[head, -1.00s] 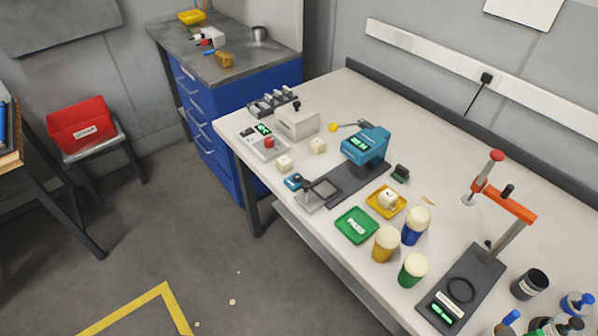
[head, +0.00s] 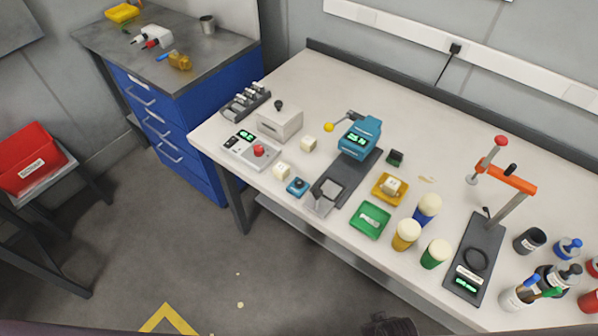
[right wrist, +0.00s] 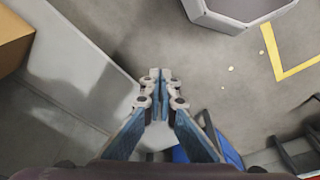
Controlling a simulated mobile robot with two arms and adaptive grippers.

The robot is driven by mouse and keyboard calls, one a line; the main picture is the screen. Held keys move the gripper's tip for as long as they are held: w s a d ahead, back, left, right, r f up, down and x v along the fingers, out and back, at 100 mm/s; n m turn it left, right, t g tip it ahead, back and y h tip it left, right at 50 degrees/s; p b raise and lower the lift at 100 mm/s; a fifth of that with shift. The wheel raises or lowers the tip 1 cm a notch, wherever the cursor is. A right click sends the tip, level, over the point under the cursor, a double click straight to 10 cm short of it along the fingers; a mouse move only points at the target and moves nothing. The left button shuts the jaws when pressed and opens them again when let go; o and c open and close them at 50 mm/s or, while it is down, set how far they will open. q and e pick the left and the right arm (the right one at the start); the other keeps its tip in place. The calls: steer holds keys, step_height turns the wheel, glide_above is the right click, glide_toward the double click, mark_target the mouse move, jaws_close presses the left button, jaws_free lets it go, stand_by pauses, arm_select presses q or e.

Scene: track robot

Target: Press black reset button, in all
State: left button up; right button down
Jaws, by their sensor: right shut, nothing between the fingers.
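I cannot tell for sure which part is the black reset button. My right gripper (right wrist: 160,75) is shut and empty in the right wrist view, above the floor and touching nothing. My left gripper is not in view.
The white bench (head: 440,140) also holds a green tray (head: 370,220), a yellow tray (head: 378,196), several capped cups and a stand with an orange arm (head: 506,179). A blue drawer cabinet (head: 190,150) stands left of the bench. The floor before the bench is open.

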steer(key=w+a+r+n+t+y+p, duration=0.1)
steer(key=w+a+r+p, duration=0.3)
steer(key=r, duration=0.6)
steer(key=w+a+r+n+t, duration=0.15)
steer(key=w+r, duration=0.35)
steer(key=r, duration=0.5)
steer(key=w+a+r+n+y+p, duration=0.15)
steer(key=w+a+r, duration=0.3)
steer(key=r, duration=0.55)
steer(key=w+a+r+n+t+y+p, duration=0.2)
steer(key=w+a+r+n, duration=0.35)
steer(key=w+a, duration=0.55)
steer(key=w+n, duration=0.4)
steer(key=w, duration=0.7)
steer(key=shift+w+d+t, duration=0.3)
steer(key=shift+d+t, duration=0.05)
steer(key=shift+t, duration=0.1)
steer(key=shift+y, duration=0.25)
